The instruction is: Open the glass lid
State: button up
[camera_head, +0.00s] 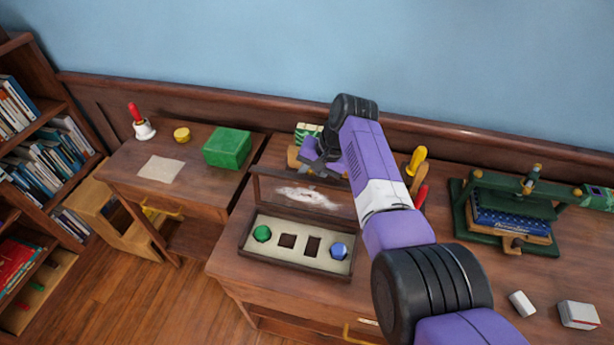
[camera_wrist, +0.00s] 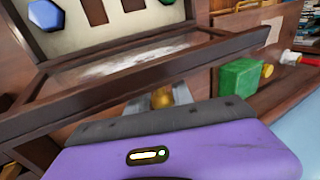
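The glass lid (camera_head: 306,197) is a dark wood frame with a whitish smear on its pane. It stands raised along the back edge of the display box (camera_head: 291,267), so the box is uncovered. The box holds a green gem (camera_head: 262,233) and a blue gem (camera_head: 338,251), with two dark square recesses between them. My gripper (camera_head: 318,160) is behind the lid near its top edge. In the wrist view the lid frame (camera_wrist: 205,58) crosses just beyond the purple gripper body.
A green box (camera_head: 228,148), a yellow round item (camera_head: 181,134) and a red-handled bell (camera_head: 142,124) stand on the left table. A green press (camera_head: 508,210) with books stands right of my arm. Yellow-handled (camera_head: 417,160) and red-handled (camera_head: 421,195) tools are close beside my arm.

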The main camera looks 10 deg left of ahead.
jog(key=shift+o, duration=0.9)
jog(key=shift+f, duration=0.1)
jog(key=shift+r, duration=0.2)
jog(key=shift+r, duration=0.25)
jog(key=v, duration=0.7)
jog(key=shift+d, duration=0.2)
jog(key=shift+r, duration=0.1)
jog(key=w+p+v, duration=0.2)
jog(key=p+v, duration=0.4)
jog(key=v, duration=0.2)
jog(key=shift+d+r, duration=0.25)
jog(key=shift+r+p, duration=0.1)
jog(key=shift+p, duration=0.35)
